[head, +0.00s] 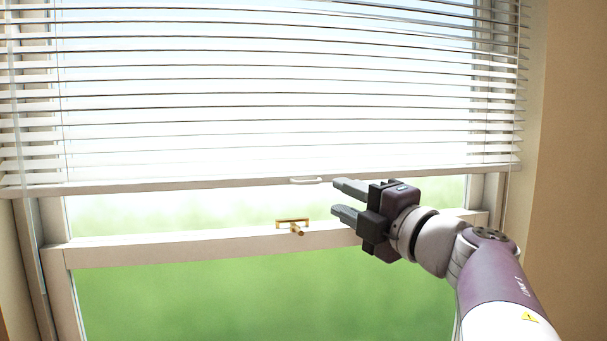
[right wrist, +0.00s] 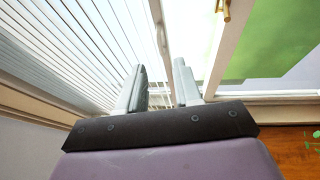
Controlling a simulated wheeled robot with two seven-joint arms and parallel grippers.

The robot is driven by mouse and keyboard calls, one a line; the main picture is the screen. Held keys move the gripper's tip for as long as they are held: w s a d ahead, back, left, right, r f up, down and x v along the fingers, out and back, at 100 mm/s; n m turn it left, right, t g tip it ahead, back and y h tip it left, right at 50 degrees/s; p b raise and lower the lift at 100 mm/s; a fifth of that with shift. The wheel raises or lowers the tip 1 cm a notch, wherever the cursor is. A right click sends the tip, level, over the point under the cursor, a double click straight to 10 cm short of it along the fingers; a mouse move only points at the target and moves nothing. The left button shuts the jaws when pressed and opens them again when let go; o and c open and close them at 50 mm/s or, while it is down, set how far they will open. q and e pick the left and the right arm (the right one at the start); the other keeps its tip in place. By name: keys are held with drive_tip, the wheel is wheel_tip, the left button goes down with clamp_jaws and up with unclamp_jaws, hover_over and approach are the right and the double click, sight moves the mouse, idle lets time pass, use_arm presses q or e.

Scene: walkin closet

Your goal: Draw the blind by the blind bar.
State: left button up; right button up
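The white slatted blind (head: 260,100) hangs over the upper part of the window. Its blind bar (head: 180,184) runs along the bottom edge, with a small white handle (head: 306,180) near the middle. My right gripper (head: 337,198) is open and empty, just right of the handle and slightly below it. One finger is near the bar's height and the other is below it. In the right wrist view the open fingers (right wrist: 161,80) point toward the blind bar (right wrist: 157,12) and the window. I cannot tell whether a finger touches the bar. My left gripper is not in view.
A brass latch (head: 292,225) sits on the window's cross rail (head: 190,246), below and left of the gripper. The window frame and a beige wall (head: 565,150) stand at the right. The space left of the gripper along the bar is clear.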

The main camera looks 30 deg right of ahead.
sight(311, 184)
drive_tip(key=w+p, duration=0.1)
drive_tip(key=w, duration=0.1)
drive_tip(key=w+a+p, duration=0.1)
drive_tip(key=w, duration=0.2)
drive_tip(key=w+r, duration=0.1)
drive_tip(key=w, duration=0.2)
drive_tip(key=shift+w+a+p, duration=0.1)
drive_tip(key=shift+a+p, duration=0.15)
drive_tip(key=shift+p, duration=0.15)
drive_tip(key=shift+w, duration=0.55)
clamp_jaws()
